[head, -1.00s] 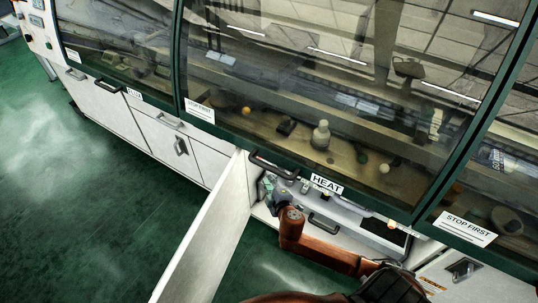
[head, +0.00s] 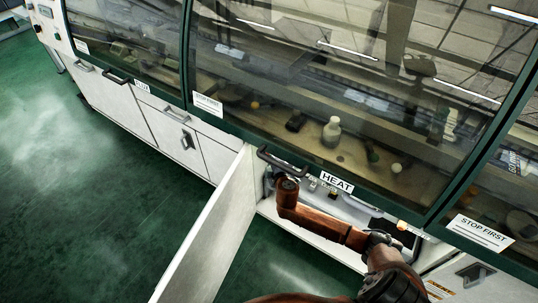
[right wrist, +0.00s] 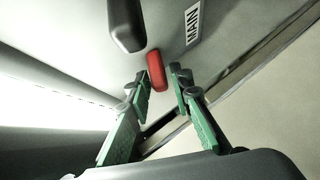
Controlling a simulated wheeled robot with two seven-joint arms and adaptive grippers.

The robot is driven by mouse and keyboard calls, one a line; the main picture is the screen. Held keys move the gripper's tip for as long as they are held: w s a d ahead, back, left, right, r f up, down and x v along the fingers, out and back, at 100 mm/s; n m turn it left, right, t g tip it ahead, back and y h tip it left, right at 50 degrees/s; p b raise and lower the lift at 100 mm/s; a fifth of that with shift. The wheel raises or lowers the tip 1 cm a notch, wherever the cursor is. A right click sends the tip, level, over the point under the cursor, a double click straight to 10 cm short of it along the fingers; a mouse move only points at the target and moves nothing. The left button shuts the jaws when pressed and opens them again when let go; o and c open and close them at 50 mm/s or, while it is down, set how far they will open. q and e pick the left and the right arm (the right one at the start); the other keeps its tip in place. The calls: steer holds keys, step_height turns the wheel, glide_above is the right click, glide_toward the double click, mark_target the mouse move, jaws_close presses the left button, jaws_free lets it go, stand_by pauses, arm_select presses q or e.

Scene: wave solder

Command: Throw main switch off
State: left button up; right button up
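The main switch shows in the right wrist view as a red, rounded handle (right wrist: 157,70) on a pale panel. A label reading "MAIN" (right wrist: 193,20) appears turned beside it. My right gripper (right wrist: 161,78) is open, with its green fingers spread to either side of the red handle's near end. I cannot tell whether they touch it. In the head view my right arm reaches into the open cabinet under the HEAT label (head: 337,183), and its gripper and the switch are hidden there. My left gripper is not in view.
A dark grey block-like part (right wrist: 126,25) sits left of the red handle. The open white cabinet door (head: 207,235) stands left of my arm. Glazed hoods with dark handles (head: 283,162) hang above. Green floor (head: 75,215) is clear at left.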

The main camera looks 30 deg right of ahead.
steer(key=shift+w, duration=0.1)
steer(key=shift+c, duration=0.3)
jaws_close()
steer(key=shift+f, duration=0.15)
